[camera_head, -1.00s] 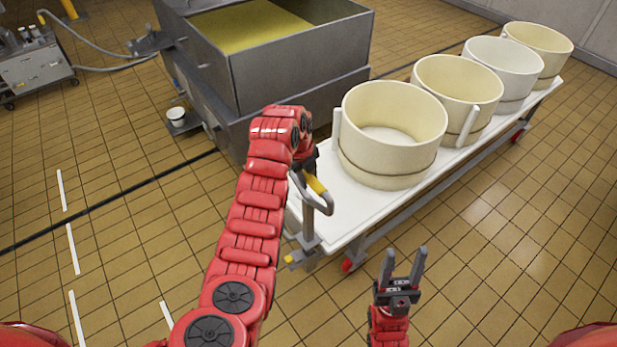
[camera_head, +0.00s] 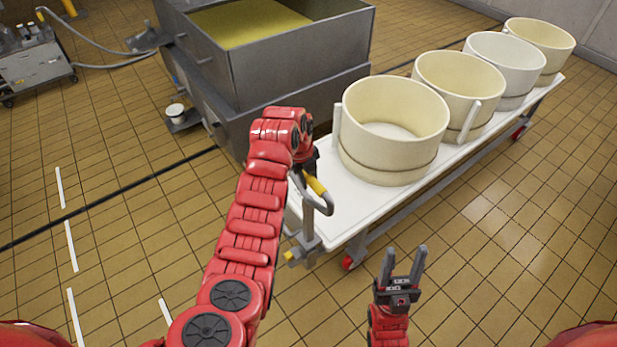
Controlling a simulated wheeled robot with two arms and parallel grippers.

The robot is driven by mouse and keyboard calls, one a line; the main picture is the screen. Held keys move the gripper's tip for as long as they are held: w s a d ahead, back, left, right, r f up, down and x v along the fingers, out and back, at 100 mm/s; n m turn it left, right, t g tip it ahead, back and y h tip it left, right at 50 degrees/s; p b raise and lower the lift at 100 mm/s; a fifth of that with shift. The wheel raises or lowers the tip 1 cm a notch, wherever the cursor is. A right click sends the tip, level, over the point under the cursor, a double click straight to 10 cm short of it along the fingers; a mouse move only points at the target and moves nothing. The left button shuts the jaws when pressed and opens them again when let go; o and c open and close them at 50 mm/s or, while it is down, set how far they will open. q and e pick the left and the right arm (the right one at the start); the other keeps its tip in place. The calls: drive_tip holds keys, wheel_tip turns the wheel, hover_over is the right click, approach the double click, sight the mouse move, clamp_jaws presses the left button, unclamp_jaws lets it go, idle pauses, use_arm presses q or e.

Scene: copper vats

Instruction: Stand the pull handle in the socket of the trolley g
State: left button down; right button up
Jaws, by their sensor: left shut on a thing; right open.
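The pull handle (camera_head: 308,232) is a grey post with a curved loop and a yellow grip, at the near end of the trolley. It looks upright. My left gripper (camera_head: 312,178) is shut on it near the yellow part; my red arm hides most of the fingers. The trolley (camera_head: 338,216) has a long white top on grey legs with red wheels. The handle's foot is by a grey bracket with a yellow part (camera_head: 290,256) at the trolley's near end; I cannot tell whether it is inside the socket. My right gripper (camera_head: 404,265) is open and empty, right of the trolley's near end.
Several cream tubs (camera_head: 390,130) stand in a row on the trolley. A grey steel vat (camera_head: 290,65) with yellow contents stands behind, left of the trolley. A steel cart (camera_head: 35,68) with a hose is far left. The tiled floor at right is clear.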

sight(310, 197)
use_arm(q)
drive_tip(key=shift+w+f+b, duration=0.1)
drive_tip(key=shift+f+b, duration=2)
drive_tip(key=shift+f, duration=0.8)
drive_tip(key=c, duration=0.5)
unclamp_jaws()
